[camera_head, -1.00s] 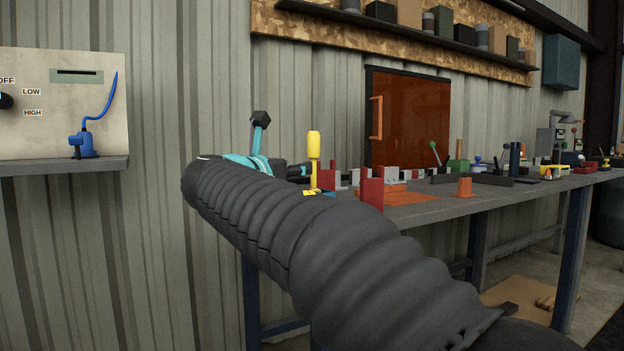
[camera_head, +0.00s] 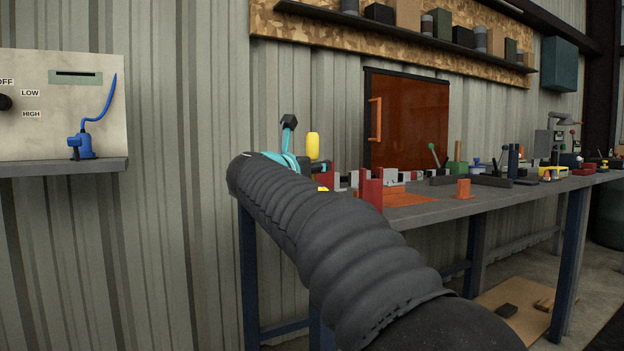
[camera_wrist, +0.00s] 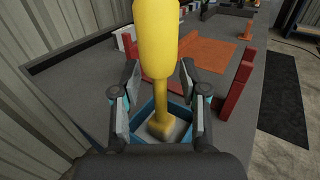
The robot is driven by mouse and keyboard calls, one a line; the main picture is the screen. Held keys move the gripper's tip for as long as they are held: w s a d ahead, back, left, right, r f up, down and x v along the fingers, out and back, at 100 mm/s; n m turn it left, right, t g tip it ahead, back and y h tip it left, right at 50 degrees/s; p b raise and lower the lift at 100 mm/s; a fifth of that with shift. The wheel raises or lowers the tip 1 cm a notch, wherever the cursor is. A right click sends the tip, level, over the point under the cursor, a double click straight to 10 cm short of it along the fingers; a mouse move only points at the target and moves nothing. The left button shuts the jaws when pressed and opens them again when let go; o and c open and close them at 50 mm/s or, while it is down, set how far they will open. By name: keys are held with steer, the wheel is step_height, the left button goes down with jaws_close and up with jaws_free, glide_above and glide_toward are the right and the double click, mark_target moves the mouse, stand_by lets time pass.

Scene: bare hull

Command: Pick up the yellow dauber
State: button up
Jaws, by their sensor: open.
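The yellow dauber (camera_wrist: 159,45) stands upright in the wrist view, with a thick top, a thinner stem and a wide foot. Its foot rests in a small blue-walled tray (camera_wrist: 178,108) with a pale inside. My gripper (camera_wrist: 156,92) is open, with one finger on each side of the stem. I see gaps between the stem and both fingers. In the head view the dauber's yellow top (camera_head: 313,146) shows above the bench, just right of my wrist. My arm hides the lower part of it and my fingers there.
A red upright (camera_wrist: 236,92) stands close to the right of my gripper in the wrist view. An orange plate (camera_wrist: 203,60) lies behind it on the grey bench (camera_head: 450,207). Grey ribbed wall runs along the left.

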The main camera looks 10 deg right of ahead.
mark_target(310, 143)
jaws_close()
steer(key=shift+r, duration=0.15)
steer(key=shift+r, duration=0.3)
step_height(310, 143, up, 4)
steer(key=shift+r+p, duration=0.1)
steer(key=shift+p, duration=1.05)
steer(key=s+d+r+p, duration=0.1)
steer(key=s+d+r, duration=0.4)
steer(key=d, duration=0.5)
steer(key=shift+s+r+p, duration=0.25)
steer(key=shift+r+p, duration=0.1)
steer(key=shift+r, duration=0.1)
